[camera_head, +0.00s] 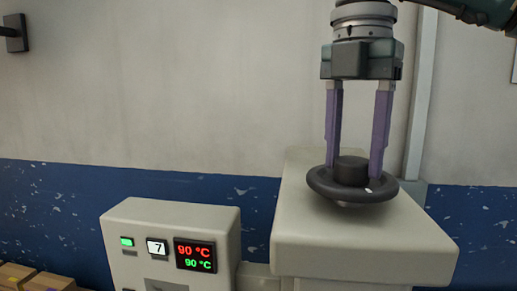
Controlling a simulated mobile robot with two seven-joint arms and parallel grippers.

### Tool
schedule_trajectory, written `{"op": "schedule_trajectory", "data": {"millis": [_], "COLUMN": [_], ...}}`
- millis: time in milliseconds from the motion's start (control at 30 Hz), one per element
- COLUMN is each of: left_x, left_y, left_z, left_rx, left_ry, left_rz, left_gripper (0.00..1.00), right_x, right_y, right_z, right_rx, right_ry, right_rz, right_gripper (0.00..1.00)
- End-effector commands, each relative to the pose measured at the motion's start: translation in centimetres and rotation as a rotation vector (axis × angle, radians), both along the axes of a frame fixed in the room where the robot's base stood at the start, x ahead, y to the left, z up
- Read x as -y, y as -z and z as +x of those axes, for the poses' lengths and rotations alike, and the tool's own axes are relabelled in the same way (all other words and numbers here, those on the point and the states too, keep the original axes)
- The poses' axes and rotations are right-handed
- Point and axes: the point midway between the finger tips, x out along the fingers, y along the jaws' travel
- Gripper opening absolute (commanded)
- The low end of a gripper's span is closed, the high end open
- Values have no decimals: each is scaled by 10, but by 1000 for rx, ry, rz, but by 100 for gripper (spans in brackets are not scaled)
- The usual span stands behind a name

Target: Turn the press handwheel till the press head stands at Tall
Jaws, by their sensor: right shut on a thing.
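The press handwheel (330,190) is a dark ring with a raised black hub (351,170), on top of a cream machine housing (420,235) at the right. A small white mark shows on the front right of its rim. My right gripper (358,172) points straight down from above, its two purple fingers on either side of the hub, inside or at the rim. It is shut on the handwheel. The press head and any Tall marking are not in view. My left gripper is not in view.
A cream control box (150,240) stands left of the housing, with a green light, a small display reading 7 and a temperature display (195,255) reading 90 °C twice. Cardboard boxes (45,282) sit at the lower left. A pale and blue wall is behind.

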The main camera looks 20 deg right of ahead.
Motion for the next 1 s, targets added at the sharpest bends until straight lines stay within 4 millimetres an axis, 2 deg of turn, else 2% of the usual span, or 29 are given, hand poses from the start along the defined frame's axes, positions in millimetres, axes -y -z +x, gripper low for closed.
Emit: {"op": "schedule_trajectory", "data": {"millis": [400,900,933,1000], "left_x": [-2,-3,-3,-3], "left_y": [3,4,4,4], "left_z": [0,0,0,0], "left_rx": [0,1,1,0], "left_ry": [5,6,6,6], "left_rz": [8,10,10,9], "left_gripper": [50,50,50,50], "right_x": [-1,-1,-1,0], "right_y": [-1,-2,-2,-1], "right_z": [0,0,0,0], "right_rx": [0,0,0,0], "right_ry": [167,186,186,186], "right_rz": [2,2,2,2], "right_gripper": [0,0,55,62]}}
